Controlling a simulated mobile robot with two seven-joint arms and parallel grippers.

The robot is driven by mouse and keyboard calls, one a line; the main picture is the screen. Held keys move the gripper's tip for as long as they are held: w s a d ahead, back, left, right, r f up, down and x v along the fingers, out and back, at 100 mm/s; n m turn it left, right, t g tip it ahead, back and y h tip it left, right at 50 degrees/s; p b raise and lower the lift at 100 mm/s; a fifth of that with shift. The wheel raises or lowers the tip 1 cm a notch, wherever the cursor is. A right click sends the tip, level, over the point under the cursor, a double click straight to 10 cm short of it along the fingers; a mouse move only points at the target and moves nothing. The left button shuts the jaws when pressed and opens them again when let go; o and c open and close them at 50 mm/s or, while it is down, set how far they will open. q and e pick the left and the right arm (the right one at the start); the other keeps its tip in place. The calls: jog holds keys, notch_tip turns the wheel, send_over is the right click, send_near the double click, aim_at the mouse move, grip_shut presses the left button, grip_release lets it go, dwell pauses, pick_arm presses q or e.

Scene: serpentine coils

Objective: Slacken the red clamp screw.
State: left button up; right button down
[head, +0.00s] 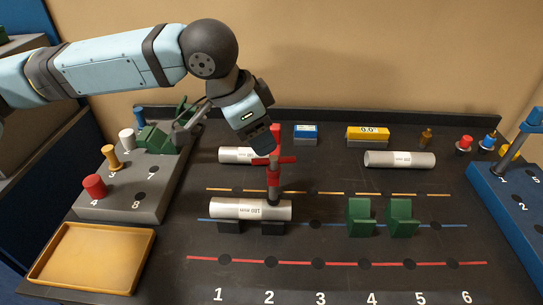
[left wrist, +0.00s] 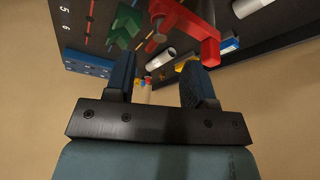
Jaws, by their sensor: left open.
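The red clamp (head: 273,178) stands upright at the right end of a silver cylinder, with a red crossbar (head: 285,159) and a red upright part above it. The silver cylinder (head: 235,208) lies across two dark supports on the blue line. My left gripper (head: 263,143) is just above and left of the crossbar, beside the red upright part; I cannot tell whether they touch. In the left wrist view, its two dark fingers (left wrist: 158,70) are apart with nothing between them. The red clamp (left wrist: 200,35) shows beyond the right finger. My right gripper is not in view.
Two more silver cylinders lie behind, one on the left (head: 233,155) and one on the right (head: 400,159). Green blocks (head: 361,218) stand right of the clamp. A grey peg block (head: 140,208) and a yellow tray (head: 92,258) are on the left. The front of the board is clear.

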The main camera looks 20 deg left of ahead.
aim_at(273, 158)
pick_arm(q)
jog(key=x, duration=0.6)
jog(key=shift+b, duration=0.35)
jog(key=shift+c, duration=0.4)
grip_shut()
